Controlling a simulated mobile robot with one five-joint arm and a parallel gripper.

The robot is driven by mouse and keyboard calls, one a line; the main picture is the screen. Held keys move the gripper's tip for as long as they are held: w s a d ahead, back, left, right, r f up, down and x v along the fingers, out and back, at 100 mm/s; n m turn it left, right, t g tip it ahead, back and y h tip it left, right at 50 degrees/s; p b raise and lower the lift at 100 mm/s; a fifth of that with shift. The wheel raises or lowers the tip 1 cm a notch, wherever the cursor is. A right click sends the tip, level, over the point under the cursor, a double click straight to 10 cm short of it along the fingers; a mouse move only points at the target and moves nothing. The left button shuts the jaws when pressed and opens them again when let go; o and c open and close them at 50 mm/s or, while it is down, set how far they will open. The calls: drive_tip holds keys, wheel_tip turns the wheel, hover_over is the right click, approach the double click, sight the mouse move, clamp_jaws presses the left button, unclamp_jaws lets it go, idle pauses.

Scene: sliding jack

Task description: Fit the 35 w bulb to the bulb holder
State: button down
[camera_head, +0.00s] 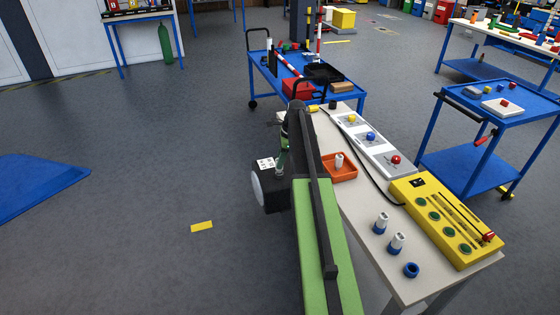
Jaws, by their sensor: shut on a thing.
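My gripper (280,168) hangs below the bent end of my arm, left of the bench and short of the orange tray. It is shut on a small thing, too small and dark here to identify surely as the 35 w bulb. Two white cylinders, bulb-like, stand upright in blue bases on the bench: one farther (381,219), one nearer (397,240). An empty blue ring (411,270), which looks like a bulb holder, lies at the near end. Another white cylinder (339,160) stands in the orange tray (345,176). No wattage marks can be read.
A yellow panel (423,192) with green discs and a red knob fills the bench's right side. A grey-white box (376,148) with coloured buttons and a black cable lie behind. Blue carts stand behind (345,88) and right (455,165). Floor at left is mostly open.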

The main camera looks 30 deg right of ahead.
drive_tip(key=shift+b+x, duration=0.85)
drive_tip(key=shift+x, duration=0.05)
drive_tip(key=shift+s+d, duration=0.1)
drive_tip(key=shift+d, duration=0.15)
drive_tip(key=shift+a+p+v, duration=0.25)
drive_tip(key=shift+p+v, duration=0.95)
drive_tip(key=shift+p, duration=0.1)
drive_tip(key=shift+d+b+x, duration=0.25)
drive_tip(key=shift+b+x, duration=1)
drive_tip(key=shift+b, duration=0.1)
drive_tip(key=c, duration=1)
unclamp_jaws()
drive_tip(key=shift+c, duration=0.2)
